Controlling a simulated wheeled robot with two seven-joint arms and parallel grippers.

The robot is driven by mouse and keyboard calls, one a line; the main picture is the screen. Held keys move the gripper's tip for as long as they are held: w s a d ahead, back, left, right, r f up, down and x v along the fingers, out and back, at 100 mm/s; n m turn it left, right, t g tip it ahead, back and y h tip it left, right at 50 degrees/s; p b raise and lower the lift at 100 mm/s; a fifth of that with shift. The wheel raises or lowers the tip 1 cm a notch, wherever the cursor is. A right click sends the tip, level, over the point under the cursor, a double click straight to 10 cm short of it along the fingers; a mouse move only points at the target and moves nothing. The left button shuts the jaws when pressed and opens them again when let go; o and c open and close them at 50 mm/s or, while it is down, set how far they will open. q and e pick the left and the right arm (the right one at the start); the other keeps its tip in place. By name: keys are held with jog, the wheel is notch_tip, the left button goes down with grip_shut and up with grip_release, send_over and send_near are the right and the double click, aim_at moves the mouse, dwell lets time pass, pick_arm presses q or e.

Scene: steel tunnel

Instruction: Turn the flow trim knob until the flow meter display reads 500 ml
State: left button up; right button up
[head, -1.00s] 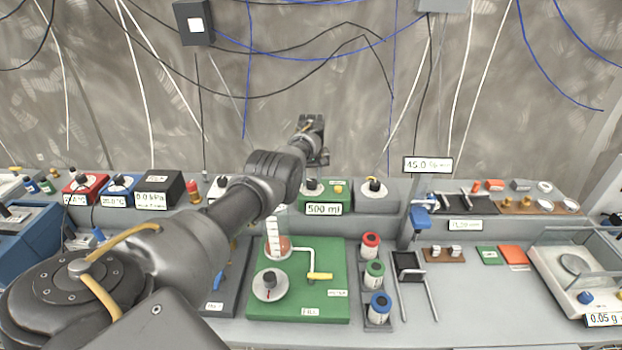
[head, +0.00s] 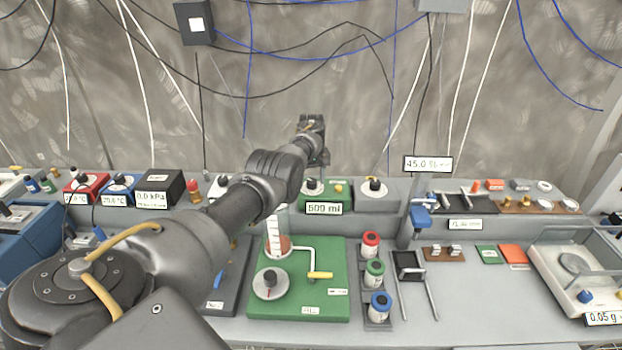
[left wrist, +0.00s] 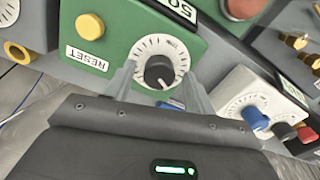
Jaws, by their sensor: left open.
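The green flow meter box (head: 338,188) stands on the back shelf. Its white display (head: 323,208) reads about 500 ml; the last digits are blurred and may be 509. The black flow trim knob (left wrist: 160,71) sits on a white graduated dial, beside a yellow button (left wrist: 91,27) labelled RESET. My left gripper (left wrist: 159,78) is open, with one finger on each side of the knob over the dial. Whether the fingers touch the knob cannot be told. In the head view, my left gripper (head: 319,165) is just above the box. My right gripper is not in view.
A grey box with a knob (head: 375,187) stands right of the flow meter. A white box with a blue knob (left wrist: 255,117) is close to my fingers.

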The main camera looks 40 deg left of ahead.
aim_at(311, 180)
pick_arm(q)
jog(key=shift+r, duration=0.1)
jog(key=shift+w+a+r, duration=0.1)
jog(key=shift+r, duration=0.3)
notch_tip(311, 180, up, 10)
jog(key=b, duration=0.1)
dwell(0.4)
